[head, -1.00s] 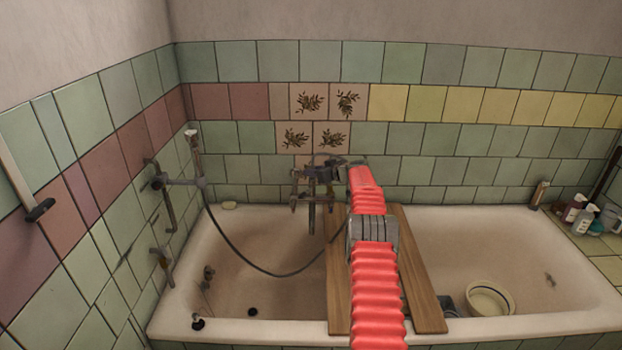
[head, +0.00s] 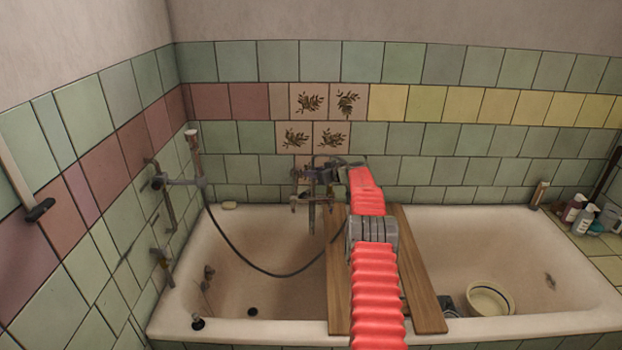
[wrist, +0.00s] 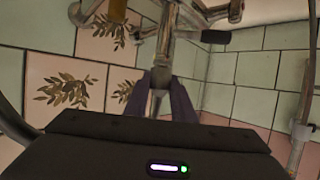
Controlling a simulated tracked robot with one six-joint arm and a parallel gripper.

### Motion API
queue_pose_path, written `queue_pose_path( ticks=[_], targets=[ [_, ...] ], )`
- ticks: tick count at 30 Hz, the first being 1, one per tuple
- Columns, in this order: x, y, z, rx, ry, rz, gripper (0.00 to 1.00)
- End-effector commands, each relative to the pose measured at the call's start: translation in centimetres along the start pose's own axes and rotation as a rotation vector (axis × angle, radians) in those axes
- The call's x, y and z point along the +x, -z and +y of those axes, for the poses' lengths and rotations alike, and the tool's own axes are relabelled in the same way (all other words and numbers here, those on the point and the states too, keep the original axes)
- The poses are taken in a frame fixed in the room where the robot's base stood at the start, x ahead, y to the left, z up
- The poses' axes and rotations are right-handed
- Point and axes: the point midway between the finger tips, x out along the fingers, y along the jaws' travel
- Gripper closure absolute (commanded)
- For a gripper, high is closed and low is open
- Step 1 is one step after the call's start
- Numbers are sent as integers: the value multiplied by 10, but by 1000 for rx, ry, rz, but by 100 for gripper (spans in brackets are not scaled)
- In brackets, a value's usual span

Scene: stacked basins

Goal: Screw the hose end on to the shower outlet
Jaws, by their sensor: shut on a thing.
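The dark hose (head: 262,268) hangs in a loop from the hand shower on the left wall and runs behind my red arm. My gripper (head: 322,168) is at the mixer tap (head: 300,200) on the back wall. In the wrist view my gripper (wrist: 160,92) has its two dark fingers closed around the metal hose end (wrist: 158,100). A metal tube of the tap (wrist: 166,48) is in line just beyond the hose end. The shower outlet's thread is not clear, and I cannot tell if the two are joined.
The hand shower (head: 193,140) sits in a wall holder (head: 180,181). A wooden board (head: 418,275) lies across the bathtub (head: 540,235) under my arm. A basin (head: 490,300) stands in the tub. Bottles (head: 580,215) stand at the right corner.

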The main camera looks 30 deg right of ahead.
Motion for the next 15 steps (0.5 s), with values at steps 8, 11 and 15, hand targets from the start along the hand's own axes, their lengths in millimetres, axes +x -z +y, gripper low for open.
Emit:
queue_pose_path(
  ticks=[8,11,15],
  targets=[
    [1,-2,0,0,0,-1,99],
    [1,-3,0,0,0,-1,99],
    [1,-2,0,0,0,-1,69]
  ],
)
